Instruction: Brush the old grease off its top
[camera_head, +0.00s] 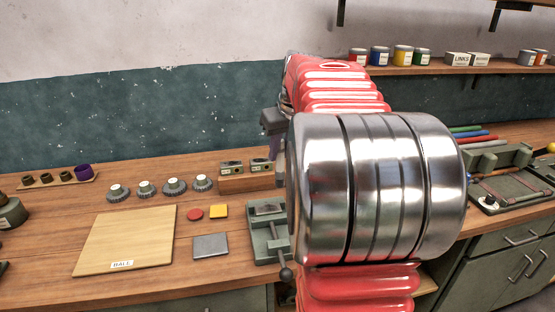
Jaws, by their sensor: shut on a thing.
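My gripper (273,120) shows only in part, as a dark grey piece at the left edge of my large arm, above the bench. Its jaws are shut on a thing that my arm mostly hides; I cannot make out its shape. No brush is plainly visible. Several grey toothed gears (146,188) with pale hubs stand in a row on the wooden bench (60,215), left of my gripper. Two small metal blocks (231,168) sit on a wooden stand (246,182) below it. A grey-green vise (268,232) is at the bench's front edge. I cannot tell which top carries grease.
A shelf (440,69) holds cans. My arm covers the centre.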

